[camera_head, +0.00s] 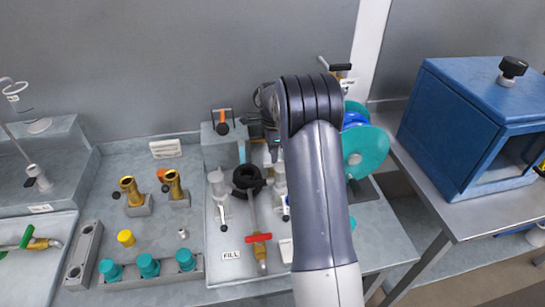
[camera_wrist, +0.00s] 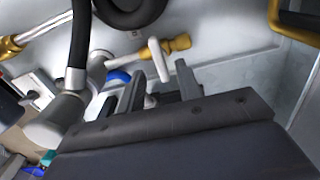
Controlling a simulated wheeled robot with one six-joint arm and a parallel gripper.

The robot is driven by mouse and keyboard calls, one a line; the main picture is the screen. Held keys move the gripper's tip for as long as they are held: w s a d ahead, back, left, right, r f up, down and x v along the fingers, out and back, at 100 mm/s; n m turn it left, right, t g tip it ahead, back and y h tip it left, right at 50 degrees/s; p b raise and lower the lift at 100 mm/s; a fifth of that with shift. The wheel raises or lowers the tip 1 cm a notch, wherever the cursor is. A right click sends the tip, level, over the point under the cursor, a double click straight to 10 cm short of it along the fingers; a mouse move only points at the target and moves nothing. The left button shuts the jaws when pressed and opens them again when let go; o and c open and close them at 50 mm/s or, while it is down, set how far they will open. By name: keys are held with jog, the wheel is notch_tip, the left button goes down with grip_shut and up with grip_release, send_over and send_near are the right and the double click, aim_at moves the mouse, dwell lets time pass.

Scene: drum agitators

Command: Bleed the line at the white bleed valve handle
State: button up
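In the wrist view, a white handle (camera_wrist: 160,60) shows on a pipe fitting with a brass-coloured end (camera_wrist: 180,43). It looks like the bleed valve handle, but I read no label on it. My gripper (camera_wrist: 159,70) is open, its two dark fingers apart. The white handle appears between the fingertips in that picture; I cannot tell whether it lies between them in depth or touches them. In the head view my arm covers my gripper and the handle.
In the head view, a red-handled valve (camera_head: 259,238) stands by a FILL label (camera_head: 231,254). A white-handled fitting (camera_head: 221,212) is left of it. Brass fittings (camera_head: 130,190) and teal caps (camera_head: 148,266) stand further left. A blue cabinet (camera_head: 450,130) is at right.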

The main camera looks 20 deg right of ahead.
jog(key=shift+f, duration=1.6)
grip_shut()
